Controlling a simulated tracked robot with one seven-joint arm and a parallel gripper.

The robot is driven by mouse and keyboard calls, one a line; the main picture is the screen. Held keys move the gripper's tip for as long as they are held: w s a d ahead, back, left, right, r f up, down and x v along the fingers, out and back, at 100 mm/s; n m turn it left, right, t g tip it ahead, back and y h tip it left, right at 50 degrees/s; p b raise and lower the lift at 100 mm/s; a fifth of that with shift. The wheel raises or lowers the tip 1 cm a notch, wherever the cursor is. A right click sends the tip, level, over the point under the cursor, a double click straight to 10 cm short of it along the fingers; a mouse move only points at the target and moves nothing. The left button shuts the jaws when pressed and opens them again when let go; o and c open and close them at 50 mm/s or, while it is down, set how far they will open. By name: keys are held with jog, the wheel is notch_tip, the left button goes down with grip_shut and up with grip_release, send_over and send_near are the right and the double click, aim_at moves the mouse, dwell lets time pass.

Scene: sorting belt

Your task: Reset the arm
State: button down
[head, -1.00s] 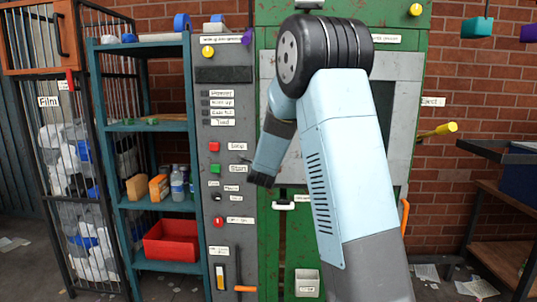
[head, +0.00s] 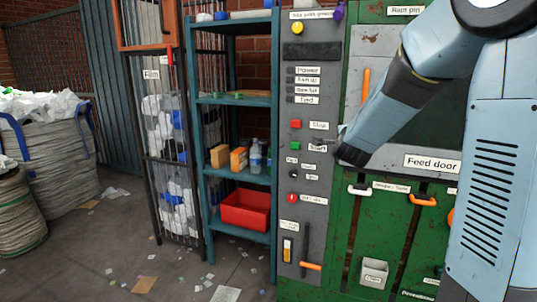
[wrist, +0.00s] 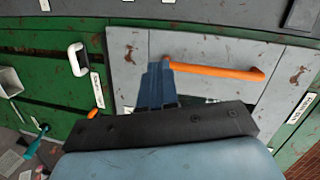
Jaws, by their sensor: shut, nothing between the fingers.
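My gripper (head: 325,144) is at the end of my light-blue arm, in front of the grey control panel (head: 306,215) in the head view. Its small dark tip overlaps the area by the Start label, close to the green button (head: 295,146); I cannot tell whether it touches the panel. In the wrist view the shut blue fingers (wrist: 157,85) are empty, in front of a grey door with an orange handle (wrist: 215,71).
A green machine (head: 341,242) with a feed door is behind my arm. Left of the panel stand a teal shelf (head: 240,100) with a red bin (head: 246,209) and a film cage. Full sacks (head: 55,150) stand far left. Open floor with scattered paper lies between.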

jog(key=s+a+r+n+g+y, duration=0.1)
jog(key=s+a+n+g+y, duration=0.1)
jog(key=s+n, duration=0.55)
jog(key=s+a+r+n+g+y, duration=0.1)
jog(key=s+a+n+g+y, duration=0.25)
jog(key=s, duration=0.75)
jog(key=s+d+f+n+g+h, duration=0.1)
jog(key=s+n+g, duration=0.1)
jog(key=s, duration=0.8)
jog(key=s+d+f+n+g, duration=0.1)
jog(key=s+f+n+g, duration=0.1)
jog(key=s+n, duration=0.3)
jog(key=s, duration=0.4)
jog(key=shift+s+d+h, duration=0.3)
jog(key=shift+s+h, duration=0.05)
jog(key=shift+s, duration=0.05)
jog(key=shift+f+g, duration=0.1)
jog(key=shift+g, duration=0.15)
jog(key=c, duration=1.9)
grip_release()
